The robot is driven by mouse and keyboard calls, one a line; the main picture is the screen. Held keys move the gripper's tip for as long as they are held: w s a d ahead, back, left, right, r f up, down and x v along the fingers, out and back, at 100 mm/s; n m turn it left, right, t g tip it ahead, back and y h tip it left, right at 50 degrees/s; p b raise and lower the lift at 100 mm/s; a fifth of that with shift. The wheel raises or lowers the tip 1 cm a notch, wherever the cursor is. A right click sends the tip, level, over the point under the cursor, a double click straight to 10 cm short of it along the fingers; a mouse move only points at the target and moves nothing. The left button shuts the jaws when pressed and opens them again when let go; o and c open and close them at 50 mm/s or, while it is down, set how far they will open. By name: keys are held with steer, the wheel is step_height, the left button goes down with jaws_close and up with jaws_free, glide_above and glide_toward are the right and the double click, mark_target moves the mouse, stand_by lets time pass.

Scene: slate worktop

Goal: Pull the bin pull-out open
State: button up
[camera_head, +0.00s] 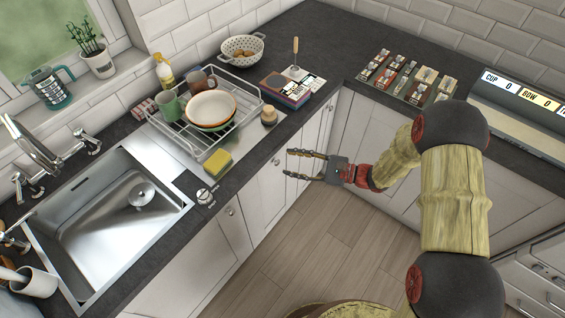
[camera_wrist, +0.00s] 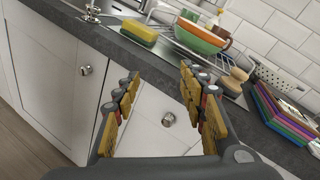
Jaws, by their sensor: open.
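White cabinet fronts with round metal knobs run below the dark worktop; no label shows which is the bin pull-out. My gripper (camera_head: 288,163) is open and empty in front of this run, its fingers pointing at one front (camera_head: 267,190). In the wrist view my gripper (camera_wrist: 160,82) has its fingers spread, and a round knob (camera_wrist: 168,119) shows in the gap between them, apparently not touched. A second knob (camera_wrist: 86,69) is on the front to the left. The fronts look closed.
A steel sink (camera_head: 115,220) is set into the worktop at left. A dish rack (camera_head: 205,112) with bowls and mugs, a yellow sponge (camera_head: 217,162), and stacked books (camera_head: 292,88) stand above the fronts. The wooden floor (camera_head: 310,235) before the cabinets is clear.

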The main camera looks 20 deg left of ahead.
mark_target(279, 164)
steer(key=w+d+f+m+t+p, duration=0.1)
steer(key=w+f+m+t, duration=0.15)
steer(key=f, duration=0.45)
steer(key=w+f+m+t+p, duration=0.1)
steer(key=f+m+t, duration=0.3)
steer(key=f, duration=0.2)
steer(key=shift+m, duration=0.25)
steer(key=b+x, duration=0.1)
steer(key=x, duration=0.6)
steer(key=shift+w+a+f, duration=0.1)
steer(key=shift+a+f, duration=0.05)
steer(key=c, duration=0.3)
steer(key=c, duration=0.8)
